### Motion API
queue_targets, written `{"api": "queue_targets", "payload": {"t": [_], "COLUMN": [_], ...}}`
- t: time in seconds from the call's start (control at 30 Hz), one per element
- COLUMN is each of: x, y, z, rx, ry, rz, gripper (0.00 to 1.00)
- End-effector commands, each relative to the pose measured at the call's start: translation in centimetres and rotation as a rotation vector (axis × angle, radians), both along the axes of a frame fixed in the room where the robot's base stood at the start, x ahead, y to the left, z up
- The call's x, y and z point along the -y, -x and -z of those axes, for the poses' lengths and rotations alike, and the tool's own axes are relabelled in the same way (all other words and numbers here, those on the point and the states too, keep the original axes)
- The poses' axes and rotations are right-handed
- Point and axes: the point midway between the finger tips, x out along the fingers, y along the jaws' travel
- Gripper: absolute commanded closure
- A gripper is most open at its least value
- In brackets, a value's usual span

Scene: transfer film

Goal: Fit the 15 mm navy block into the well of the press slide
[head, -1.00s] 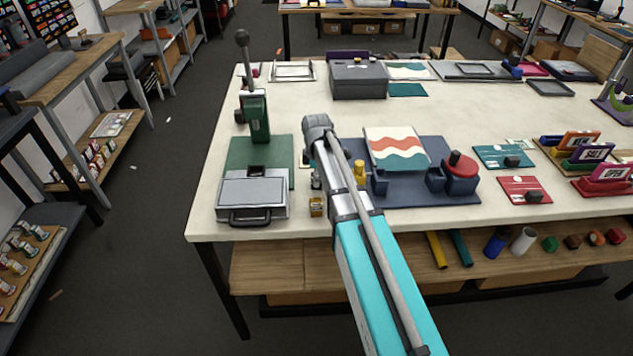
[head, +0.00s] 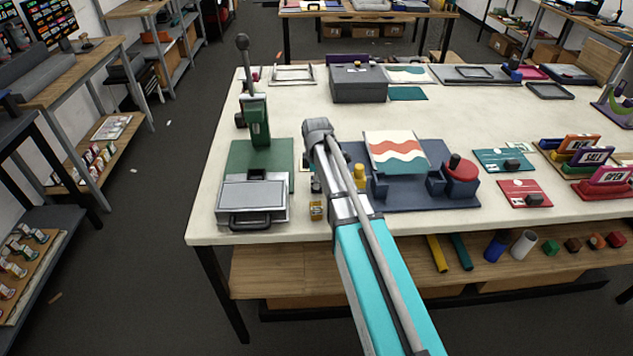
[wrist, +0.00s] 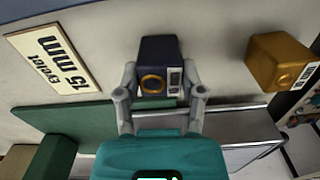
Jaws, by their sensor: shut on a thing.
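The navy block (wrist: 160,52), with a gold ring and a barcode label on its face, sits between the fingers of my gripper (wrist: 161,80) in the wrist view. My gripper is shut on it. In the head view my arm mostly hides the gripper, near the right edge of the press's green base (head: 278,155). The silver press slide (head: 252,196) lies at the front of that base, left of my arm, with a dark handle facing the table's front edge. Its silver edge also shows in the wrist view (wrist: 235,118). I cannot make out the well.
A gold block (wrist: 280,62) stands right of the navy block in the wrist view, and a "15 mm Eyelet" label (wrist: 52,62) lies left. The green press column (head: 258,120) with its lever rises behind the slide. A blue fixture board (head: 425,195) is right of my arm.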

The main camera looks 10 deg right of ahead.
Motion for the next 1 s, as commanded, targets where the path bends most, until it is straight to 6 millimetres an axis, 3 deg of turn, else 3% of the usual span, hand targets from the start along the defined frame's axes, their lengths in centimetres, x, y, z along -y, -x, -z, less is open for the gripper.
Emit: {"api": "queue_targets", "payload": {"t": [0.27, 0.57, 1.0], "x": [0.0, 0.0, 0.1], "y": [0.0, 0.0, 4.7], "z": [-1.1, -3.7, -8.9], "rx": [0.000, 0.000, 0.000], "ry": [0.000, 0.000, 0.000], "rz": [0.000, 0.000, 0.000], "gripper": [1.00, 1.00, 1.00]}}
